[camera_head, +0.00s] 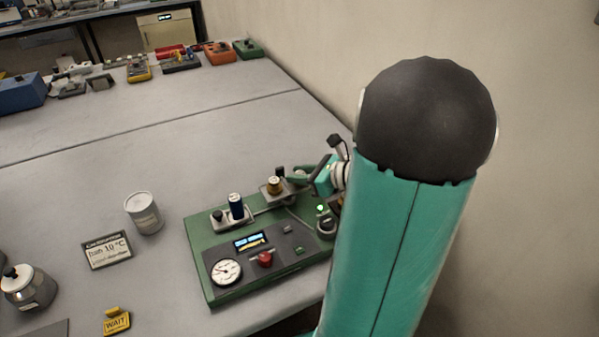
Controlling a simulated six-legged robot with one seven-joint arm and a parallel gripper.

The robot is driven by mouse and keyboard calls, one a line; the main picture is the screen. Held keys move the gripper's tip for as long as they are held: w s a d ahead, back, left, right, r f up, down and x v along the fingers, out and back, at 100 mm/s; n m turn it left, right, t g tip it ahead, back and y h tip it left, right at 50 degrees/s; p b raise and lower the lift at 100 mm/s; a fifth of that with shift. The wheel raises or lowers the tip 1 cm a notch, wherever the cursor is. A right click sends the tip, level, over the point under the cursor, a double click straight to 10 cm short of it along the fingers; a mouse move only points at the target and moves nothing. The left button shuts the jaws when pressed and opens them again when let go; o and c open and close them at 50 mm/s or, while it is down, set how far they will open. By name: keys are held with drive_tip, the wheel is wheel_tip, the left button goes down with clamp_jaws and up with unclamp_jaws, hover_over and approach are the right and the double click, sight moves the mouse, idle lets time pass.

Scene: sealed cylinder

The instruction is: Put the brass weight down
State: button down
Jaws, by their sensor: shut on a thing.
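The brass weight (274,185) is a small gold cylinder at the back of the green apparatus board (205,262). It shows over a small grey plate; I cannot tell whether it touches the plate. My gripper (285,180) reaches in from the right and is shut on the weight, its fingers small and partly hidden at this distance. A dark blue cylinder (236,205) stands upright on a light block to the left of the weight. My teal arm hides the board's right end.
The board carries a round dial (226,271), a lit display (252,241) and a red knob (265,259). To its left are a white-grey can (144,213), a sign (107,250), a yellow WAIT tag (117,322) and a metal pot (27,287).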

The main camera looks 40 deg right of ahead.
drive_tip(key=shift+w+f, duration=0.1)
drive_tip(key=c, duration=1.2)
unclamp_jaws()
drive_tip(key=shift+s+r, duration=0.2)
drive_tip(key=shift+s, duration=0.05)
drive_tip(key=v, duration=1.1)
drive_tip(key=shift+s+d+r, duration=0.1)
drive_tip(key=shift+s, duration=0.15)
